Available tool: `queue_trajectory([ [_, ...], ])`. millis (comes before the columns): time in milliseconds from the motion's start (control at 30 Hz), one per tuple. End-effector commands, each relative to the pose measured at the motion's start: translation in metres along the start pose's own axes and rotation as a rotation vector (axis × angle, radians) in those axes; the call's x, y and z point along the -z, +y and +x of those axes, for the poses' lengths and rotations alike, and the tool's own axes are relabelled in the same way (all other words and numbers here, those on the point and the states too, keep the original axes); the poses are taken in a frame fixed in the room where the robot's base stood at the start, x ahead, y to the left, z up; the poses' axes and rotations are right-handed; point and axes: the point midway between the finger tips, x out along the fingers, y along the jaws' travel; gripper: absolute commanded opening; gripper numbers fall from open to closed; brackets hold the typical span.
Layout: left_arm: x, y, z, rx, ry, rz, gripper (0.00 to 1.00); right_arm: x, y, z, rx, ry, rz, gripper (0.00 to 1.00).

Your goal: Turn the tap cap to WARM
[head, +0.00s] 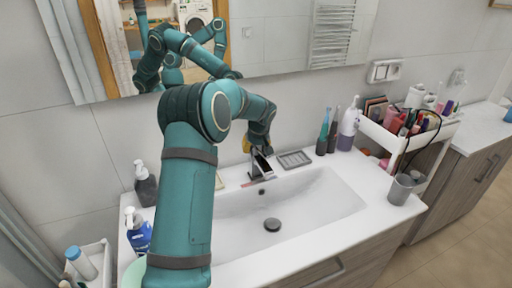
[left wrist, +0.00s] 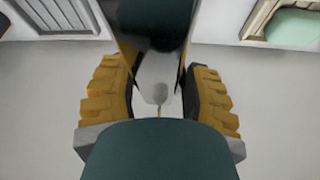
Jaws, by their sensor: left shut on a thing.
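The chrome tap (head: 261,167) stands at the back edge of the white basin (head: 315,203) in the head view. My left gripper (head: 257,146) reaches down over its top from behind my teal arm, which hides part of the wall and basin. In the left wrist view, the yellow ridged fingers of my left gripper (left wrist: 160,98) are on either side of the shiny tap cap (left wrist: 157,70), closed on it. The cap's surface mirrors dark and teal shapes. I see no WARM mark, and the cap's turn angle is hard to tell. My right gripper is not in view.
A grey soap dish (head: 294,159) lies right of the tap. A dark dispenser (head: 145,185) and a blue bottle (head: 137,232) stand left. A mirror (head: 275,35) hangs behind.

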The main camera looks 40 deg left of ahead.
Motion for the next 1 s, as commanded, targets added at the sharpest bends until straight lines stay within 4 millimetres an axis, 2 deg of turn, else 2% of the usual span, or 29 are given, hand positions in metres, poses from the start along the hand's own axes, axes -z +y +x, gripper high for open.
queue_trajectory([
  [33,-0.001,0.0,0.001,0.002,-0.003,0.0,0.06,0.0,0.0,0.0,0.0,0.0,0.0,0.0],
  [67,-0.001,0.0,0.001,0.002,-0.003,0.0,0.62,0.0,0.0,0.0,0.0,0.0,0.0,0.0],
  [100,-0.001,0.0,0.001,0.002,-0.003,0.0,0.77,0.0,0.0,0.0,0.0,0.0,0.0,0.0],
  [133,-0.001,0.0,0.001,0.002,-0.002,0.0,0.83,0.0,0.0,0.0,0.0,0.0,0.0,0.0],
  [433,0.0,0.0,0.0,0.001,-0.001,-0.001,0.83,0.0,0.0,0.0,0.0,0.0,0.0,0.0],
  [567,0.0,0.0,-0.008,0.0,0.0,0.0,0.83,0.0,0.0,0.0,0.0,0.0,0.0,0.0],
  [1000,0.0,0.0,-0.09,-0.001,0.001,0.0,0.83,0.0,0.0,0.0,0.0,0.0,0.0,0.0],
])
